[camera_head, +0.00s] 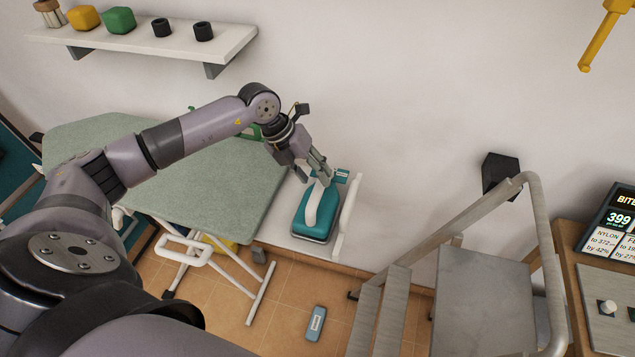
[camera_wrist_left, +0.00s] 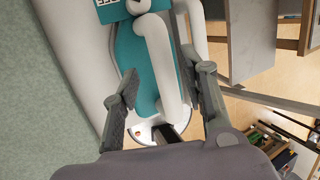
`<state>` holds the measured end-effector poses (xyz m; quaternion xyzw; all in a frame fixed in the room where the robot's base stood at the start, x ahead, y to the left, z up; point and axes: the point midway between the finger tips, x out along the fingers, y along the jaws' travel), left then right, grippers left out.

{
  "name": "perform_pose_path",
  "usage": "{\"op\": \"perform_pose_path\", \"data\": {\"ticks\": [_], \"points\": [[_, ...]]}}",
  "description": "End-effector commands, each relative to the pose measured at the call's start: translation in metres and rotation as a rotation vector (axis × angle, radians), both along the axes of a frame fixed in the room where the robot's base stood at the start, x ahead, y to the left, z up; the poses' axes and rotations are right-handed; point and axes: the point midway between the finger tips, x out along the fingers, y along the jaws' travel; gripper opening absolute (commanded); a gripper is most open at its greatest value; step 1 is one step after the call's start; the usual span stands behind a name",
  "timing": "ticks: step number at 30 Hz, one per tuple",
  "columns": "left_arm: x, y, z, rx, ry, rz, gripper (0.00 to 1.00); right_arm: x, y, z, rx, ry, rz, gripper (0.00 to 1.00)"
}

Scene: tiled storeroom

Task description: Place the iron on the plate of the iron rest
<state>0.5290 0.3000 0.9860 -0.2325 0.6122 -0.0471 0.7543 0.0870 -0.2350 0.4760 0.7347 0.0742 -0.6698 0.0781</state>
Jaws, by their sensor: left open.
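The iron (camera_head: 311,222) is teal with a white handle. It rests on the white plate of the iron rest (camera_head: 290,240) at the right end of the ironing board (camera_head: 200,190). A white rail (camera_head: 348,215) runs along the plate's right side. My left gripper (camera_head: 322,177) is open above the far end of the handle. In the left wrist view its open fingers (camera_wrist_left: 168,88) lie on either side of the white handle (camera_wrist_left: 162,62), with the teal body (camera_wrist_left: 130,60) below; I cannot tell whether they touch it. My right gripper is not in view.
A grey stepladder (camera_head: 480,290) stands right of the rest, beside a wooden counter (camera_head: 567,275). A wall shelf (camera_head: 150,42) with several small items is at upper left. A blue object (camera_head: 316,323) lies on the tiled floor. The wall behind the iron is bare.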

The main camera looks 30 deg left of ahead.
Motion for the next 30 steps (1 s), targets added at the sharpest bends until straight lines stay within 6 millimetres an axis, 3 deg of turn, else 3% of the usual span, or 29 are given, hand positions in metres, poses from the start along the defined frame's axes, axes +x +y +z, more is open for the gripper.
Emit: {"op": "perform_pose_path", "data": {"ticks": [3, 12, 30], "points": [[-0.006, 0.011, 0.022, 0.003, -0.005, 0.002, 0.4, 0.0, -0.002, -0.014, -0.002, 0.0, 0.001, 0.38], [-0.018, 0.028, 0.068, 0.002, -0.002, 0.001, 0.4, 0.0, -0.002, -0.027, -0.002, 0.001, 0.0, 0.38], [-0.021, 0.03, 0.076, 0.0, 0.001, 0.0, 0.4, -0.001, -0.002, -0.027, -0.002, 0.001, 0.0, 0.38]]}}
